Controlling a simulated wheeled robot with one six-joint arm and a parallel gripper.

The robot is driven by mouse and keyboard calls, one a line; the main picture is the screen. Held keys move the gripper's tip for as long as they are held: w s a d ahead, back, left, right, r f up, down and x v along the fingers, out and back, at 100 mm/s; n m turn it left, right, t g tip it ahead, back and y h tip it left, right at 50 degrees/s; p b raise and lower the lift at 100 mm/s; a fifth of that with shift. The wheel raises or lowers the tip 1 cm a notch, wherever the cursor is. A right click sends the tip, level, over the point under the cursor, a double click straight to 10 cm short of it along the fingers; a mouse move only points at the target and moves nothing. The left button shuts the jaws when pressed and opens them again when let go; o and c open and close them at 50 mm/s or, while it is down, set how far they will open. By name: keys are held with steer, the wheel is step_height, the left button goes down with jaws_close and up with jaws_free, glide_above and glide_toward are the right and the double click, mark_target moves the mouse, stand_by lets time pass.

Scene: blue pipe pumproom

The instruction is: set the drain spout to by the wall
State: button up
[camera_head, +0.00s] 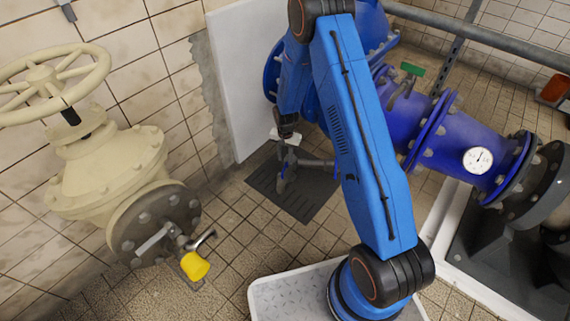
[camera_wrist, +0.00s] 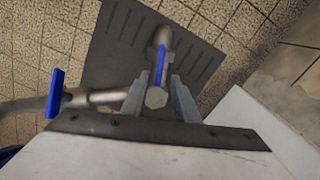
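The drain spout (camera_head: 285,178) is a grey metal elbow at the end of a thin horizontal pipe (camera_head: 315,162), above a dark slotted floor plate (camera_head: 309,208). In the wrist view the spout (camera_wrist: 161,42) carries a blue strip and a hexagonal end (camera_wrist: 156,97). My gripper (camera_head: 287,146) is at the top of the spout, partly hidden in the head view. In the wrist view the two fingers of my gripper (camera_wrist: 159,79) stand on either side of the spout; whether they press on it cannot be told.
A white wall panel (camera_head: 238,75) stands close behind the spout. A blue lever (camera_wrist: 55,92) sits on the pipe. Large blue pipework (camera_head: 455,140) with a gauge is at right. A cream valve (camera_head: 110,175) with a yellow-ended tap (camera_head: 195,265) is at left.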

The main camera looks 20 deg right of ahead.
mark_target(285, 166)
steer(key=shift+f, duration=2.45)
jaws_close()
